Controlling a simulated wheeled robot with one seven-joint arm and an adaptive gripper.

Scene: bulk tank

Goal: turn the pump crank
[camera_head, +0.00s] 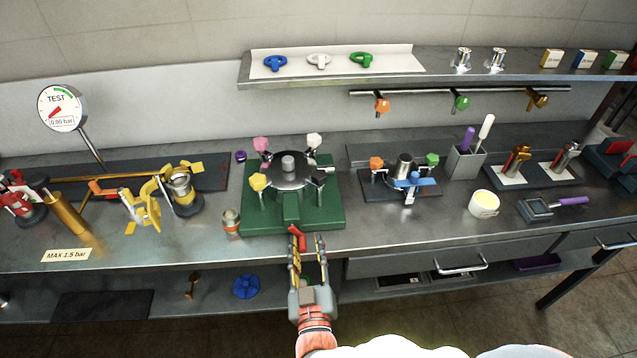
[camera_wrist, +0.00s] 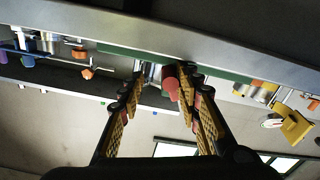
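A red crank handle (camera_head: 298,241) shows at the front edge of the green base (camera_head: 330,217), at the tips of my gripper. In the wrist view it is a red cylinder (camera_wrist: 171,83) beside a shiny metal part, between the fingers and closer to the right one. My gripper (camera_head: 307,243) is open, its fingers apart on either side of the handle. I cannot tell whether the right finger touches it. A round metal plate with a central post (camera_head: 288,163) and several coloured knobs stands on the green base. The crank's arm is mostly hidden in the head view.
A small jar (camera_head: 231,221) stands left of the green base. A gauge (camera_head: 62,107) reading 0.00 bar and a "MAX 1.5 bar" label (camera_head: 66,255) are at the left. A fixture with a blue handle (camera_head: 410,181) is at the right. A drawer handle (camera_head: 461,265) sticks out below the bench.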

